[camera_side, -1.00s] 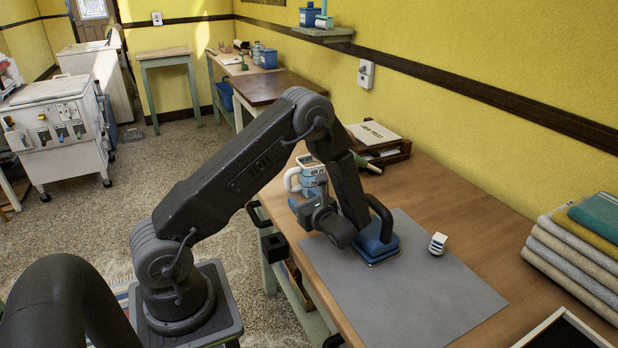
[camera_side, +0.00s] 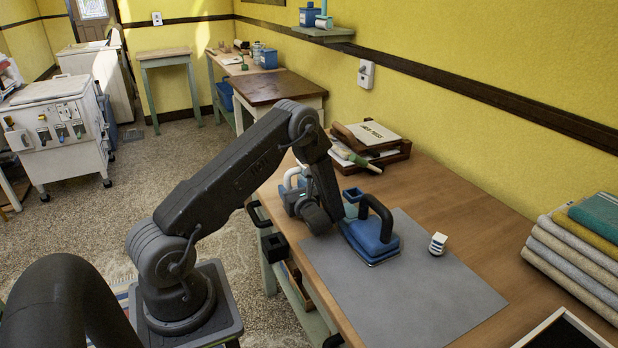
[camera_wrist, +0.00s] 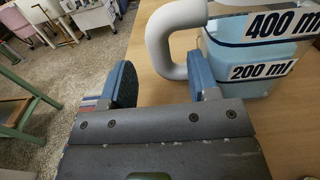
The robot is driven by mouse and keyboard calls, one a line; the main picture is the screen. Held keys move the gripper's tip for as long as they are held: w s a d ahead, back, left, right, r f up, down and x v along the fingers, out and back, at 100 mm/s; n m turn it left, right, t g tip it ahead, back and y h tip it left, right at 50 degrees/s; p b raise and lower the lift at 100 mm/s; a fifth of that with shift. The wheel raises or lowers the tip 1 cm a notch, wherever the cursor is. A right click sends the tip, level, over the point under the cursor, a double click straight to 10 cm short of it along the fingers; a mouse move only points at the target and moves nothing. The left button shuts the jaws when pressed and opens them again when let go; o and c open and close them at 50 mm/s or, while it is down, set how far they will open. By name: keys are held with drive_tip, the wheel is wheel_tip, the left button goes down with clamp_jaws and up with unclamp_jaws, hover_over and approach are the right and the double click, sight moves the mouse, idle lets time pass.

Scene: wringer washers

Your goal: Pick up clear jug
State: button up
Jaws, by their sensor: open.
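The clear jug shows in the wrist view (camera_wrist: 240,75) at the upper right, with bluish contents, "400 ml" and "200 ml" marks and a thick pale grey handle (camera_wrist: 160,45). In the side view my arm hides most of it; part of its pale handle (camera_side: 289,177) shows on the table's left side. My gripper (camera_wrist: 163,80) is open in the wrist view. The lower bend of the handle appears between its two blue-faced fingers, near the right one. I cannot tell whether they touch. In the side view my gripper's tip is largely hidden by the wrist.
A blue iron-like block with a black handle (camera_side: 384,240) stands on the grey mat (camera_side: 420,300), close right of my wrist. A small striped block (camera_side: 438,243) sits beyond it. A wooden tray with papers (camera_side: 375,145) is behind. Folded towels (camera_side: 575,255) lie at right.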

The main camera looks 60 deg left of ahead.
sight(289, 184)
drive_tip(key=a, duration=0.4)
drive_tip(key=shift+a+r, duration=0.1)
drive_tip(key=shift+a, duration=0.1)
drive_tip(key=shift+r, duration=0.1)
clamp_jaws()
